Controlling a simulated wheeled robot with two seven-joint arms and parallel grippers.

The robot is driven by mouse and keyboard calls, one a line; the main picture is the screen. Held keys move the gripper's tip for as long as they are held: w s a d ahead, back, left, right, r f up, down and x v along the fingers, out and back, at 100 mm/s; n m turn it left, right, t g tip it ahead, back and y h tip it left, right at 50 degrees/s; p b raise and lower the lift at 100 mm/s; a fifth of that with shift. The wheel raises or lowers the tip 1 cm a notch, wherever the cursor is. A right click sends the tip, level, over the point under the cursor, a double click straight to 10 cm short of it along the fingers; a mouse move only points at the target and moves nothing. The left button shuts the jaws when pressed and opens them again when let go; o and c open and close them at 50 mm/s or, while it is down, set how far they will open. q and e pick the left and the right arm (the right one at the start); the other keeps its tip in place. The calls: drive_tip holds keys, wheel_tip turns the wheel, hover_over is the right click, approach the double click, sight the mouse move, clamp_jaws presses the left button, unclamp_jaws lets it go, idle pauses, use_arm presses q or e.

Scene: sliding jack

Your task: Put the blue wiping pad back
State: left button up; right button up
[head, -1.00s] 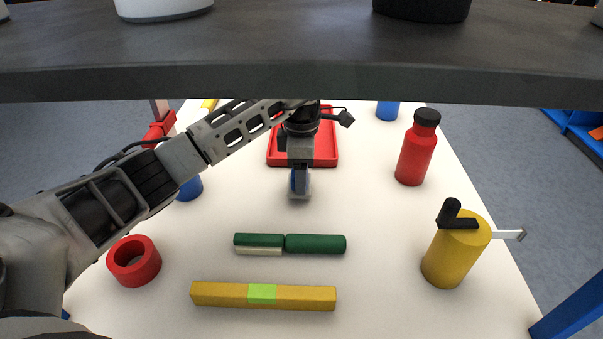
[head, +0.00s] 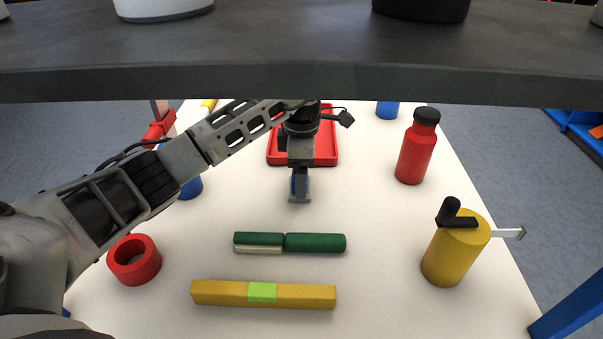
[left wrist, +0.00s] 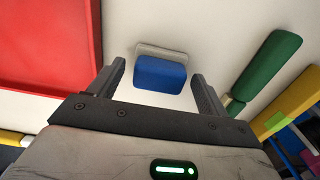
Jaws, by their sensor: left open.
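The blue wiping pad (left wrist: 160,74) is a small blue block with a pale grey edge. In the left wrist view it lies on the white table between my two fingers, with a gap on each side. In the head view only a sliver of blue shows beside my fingers, and the rest is hidden. My left gripper (head: 300,190) is open over the pad, pointing down, in front of the red tray (head: 273,158). The tray also shows in the left wrist view (left wrist: 50,45). My right gripper is out of view.
Green rods (head: 315,243) and a yellow bar (head: 215,293) lie nearer. A red ring (head: 150,270) is at left, a red bottle (head: 413,158) and yellow cylinder (head: 452,258) with a black handle at right. A dark shelf (head: 300,75) spans the top. The centre-right table is clear.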

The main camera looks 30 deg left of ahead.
use_arm(q)
wheel_tip(320, 180, up, 11)
idle(0.3)
drive_tip(key=shift+r, duration=0.1)
